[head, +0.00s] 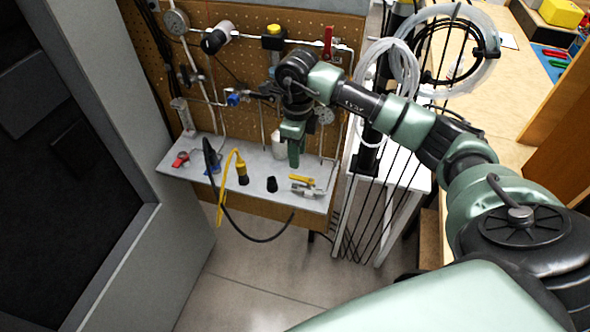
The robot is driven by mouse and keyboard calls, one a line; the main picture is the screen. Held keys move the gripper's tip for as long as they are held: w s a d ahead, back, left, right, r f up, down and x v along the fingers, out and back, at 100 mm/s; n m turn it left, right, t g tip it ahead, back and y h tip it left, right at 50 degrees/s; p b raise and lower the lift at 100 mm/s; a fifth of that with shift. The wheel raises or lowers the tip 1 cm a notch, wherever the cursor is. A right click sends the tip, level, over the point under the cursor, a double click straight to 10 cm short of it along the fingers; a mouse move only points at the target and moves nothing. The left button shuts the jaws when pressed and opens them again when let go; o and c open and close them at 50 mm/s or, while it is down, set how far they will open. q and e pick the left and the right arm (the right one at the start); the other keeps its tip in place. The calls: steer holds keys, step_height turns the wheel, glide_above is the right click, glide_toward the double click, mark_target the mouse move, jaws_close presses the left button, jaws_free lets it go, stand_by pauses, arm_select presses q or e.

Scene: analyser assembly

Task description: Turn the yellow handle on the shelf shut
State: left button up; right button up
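A small valve (307,191) with a yellow handle (301,179) lies at the right end of the grey-white shelf (255,163). The handle looks roughly in line with the metal body, but this is too small to be sure. My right arm reaches in from the right. My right gripper (294,160) points down over the shelf, a little behind and left of the yellow handle, and looks apart from it. Its fingers show as one green block, so I cannot tell whether it is open. My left gripper is not in view.
A pegboard (258,22) with pipes, gauges and valves stands behind the shelf. A red-handled valve (180,159), a blue part (211,165), a yellow connector (242,172) and a black cap (271,184) sit left of the handle. A grey cabinet frame (165,265) stands left. Floor in front is clear.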

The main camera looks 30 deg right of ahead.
mark_target(297, 177)
step_height(297, 177, down, 7)
steer(key=shift+a+f+p, duration=0.1)
steer(key=shift+f+p, duration=0.1)
steer(key=shift+p, duration=0.65)
jaws_close()
